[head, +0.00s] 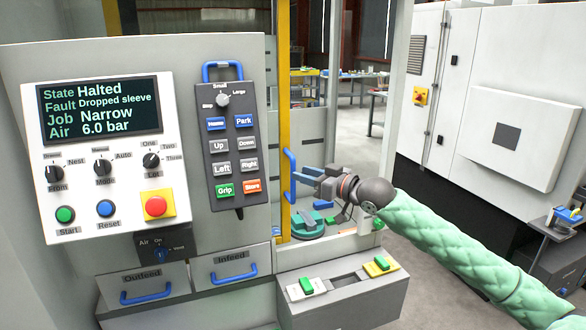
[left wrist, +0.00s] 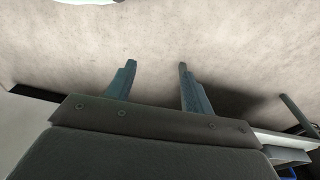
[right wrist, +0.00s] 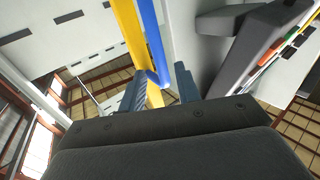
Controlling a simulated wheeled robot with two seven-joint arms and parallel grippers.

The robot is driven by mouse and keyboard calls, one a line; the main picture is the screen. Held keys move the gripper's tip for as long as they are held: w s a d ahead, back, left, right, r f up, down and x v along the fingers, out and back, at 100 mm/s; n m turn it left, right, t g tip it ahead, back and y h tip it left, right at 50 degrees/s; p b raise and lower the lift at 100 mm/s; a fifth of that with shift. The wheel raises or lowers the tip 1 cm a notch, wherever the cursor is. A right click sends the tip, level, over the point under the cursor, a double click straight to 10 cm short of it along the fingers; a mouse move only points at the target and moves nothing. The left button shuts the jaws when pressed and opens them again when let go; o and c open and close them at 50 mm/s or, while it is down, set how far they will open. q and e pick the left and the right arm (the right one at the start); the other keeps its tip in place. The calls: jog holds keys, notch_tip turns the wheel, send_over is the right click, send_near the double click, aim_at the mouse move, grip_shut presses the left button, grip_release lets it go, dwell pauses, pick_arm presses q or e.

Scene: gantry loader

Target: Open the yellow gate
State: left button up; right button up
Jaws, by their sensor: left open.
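The yellow gate (head: 284,110) shows as a tall yellow post right of the control panels, upright beside the enclosure opening. Its blue handle (head: 290,176) is on the post's right side. My right gripper (head: 297,177) reaches the handle from the right. The yellow post (right wrist: 130,35) is just beside. My left gripper (left wrist: 157,64) is open and empty above a pale floor, outside the head view.
A grey pendant (head: 232,145) with several buttons hangs left of the gate. A control panel (head: 105,150) reads Halted, Dropped sleeve. Infeed (head: 231,268) and Outfeed (head: 147,286) drawers sit below. A box with green buttons (head: 345,300) juts out under the opening.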

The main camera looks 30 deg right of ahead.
pick_arm(q)
jog(key=shift+s+a+f+p, duration=0.2)
jog(key=shift+f+p, duration=0.1)
jog(key=shift+f, duration=0.45)
jog(key=shift+s+a+f+p, duration=0.2)
jog(key=shift+s+f+p, duration=0.1)
jog(key=shift+f, duration=0.5)
jog(key=shift+s+a+f+p, duration=0.2)
jog(key=shift+f+p, duration=0.1)
jog(key=shift+f, duration=0.45)
pick_arm(e)
jog(key=shift+x, duration=2.3)
pick_arm(q)
jog(key=shift+w, duration=0.15)
pick_arm(e)
grip_shut()
